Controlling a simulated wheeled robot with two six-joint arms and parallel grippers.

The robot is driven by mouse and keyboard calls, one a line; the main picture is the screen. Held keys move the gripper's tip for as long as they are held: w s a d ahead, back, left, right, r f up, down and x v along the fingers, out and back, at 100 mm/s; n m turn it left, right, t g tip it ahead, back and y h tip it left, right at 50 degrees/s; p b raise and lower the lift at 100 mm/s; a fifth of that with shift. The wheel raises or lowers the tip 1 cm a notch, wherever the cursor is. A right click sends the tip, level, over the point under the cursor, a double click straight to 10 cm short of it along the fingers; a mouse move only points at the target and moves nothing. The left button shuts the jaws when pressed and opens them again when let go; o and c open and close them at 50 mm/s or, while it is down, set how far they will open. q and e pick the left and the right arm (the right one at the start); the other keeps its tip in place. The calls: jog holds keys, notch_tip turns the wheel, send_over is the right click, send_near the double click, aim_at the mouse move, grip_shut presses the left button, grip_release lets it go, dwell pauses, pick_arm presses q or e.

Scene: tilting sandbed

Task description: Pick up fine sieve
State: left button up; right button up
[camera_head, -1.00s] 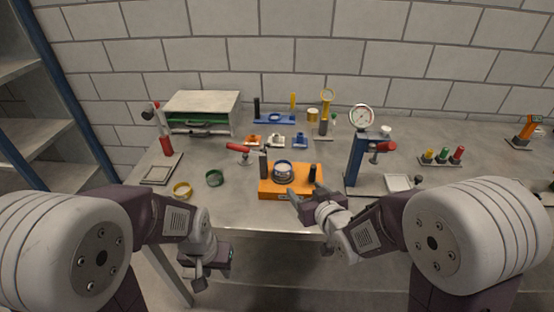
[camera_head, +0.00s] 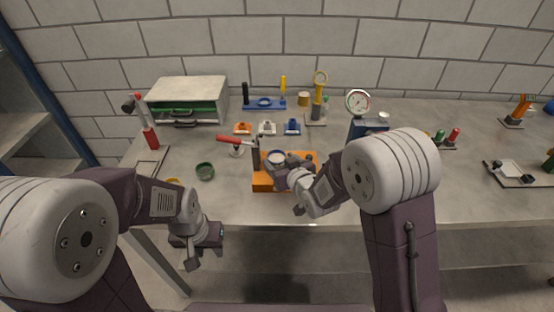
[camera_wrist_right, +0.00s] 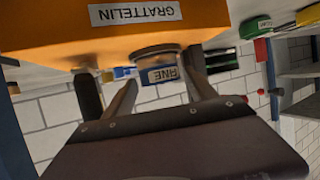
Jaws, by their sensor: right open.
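The fine sieve (camera_head: 277,157) is a round ring with a blue band, on an orange stand (camera_head: 264,182) near the table's front edge. In the right wrist view, which is upside down, the sieve (camera_wrist_right: 164,74) shows a label reading FINE. My right gripper (camera_head: 279,172) is at the front of the stand, partly covering the sieve. In the wrist view its two fingers (camera_wrist_right: 162,92) are open, one on each side of the sieve, with a gap visible. My left gripper (camera_head: 193,252) hangs empty in front of the table edge; its finger opening is unclear.
A green ring (camera_head: 205,171) lies left of the stand; a yellow ring (camera_head: 174,181) is mostly hidden by my left arm. A gauge press (camera_head: 358,103) stands right, partly behind my right arm. Small coloured pieces and a blue rack (camera_head: 265,103) stand behind.

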jog(key=shift+x, duration=1.25)
jog(key=shift+s, duration=0.15)
jog(key=c, duration=1.1)
notch_tip(320, 180, up, 5)
jog(key=shift+f, duration=0.15)
jog(key=shift+c, duration=0.2)
jog(key=a+r+b+v, duration=0.1)
jog(key=a+v, duration=0.1)
jog(key=v, duration=1.1)
jog(key=shift+r, duration=0.35)
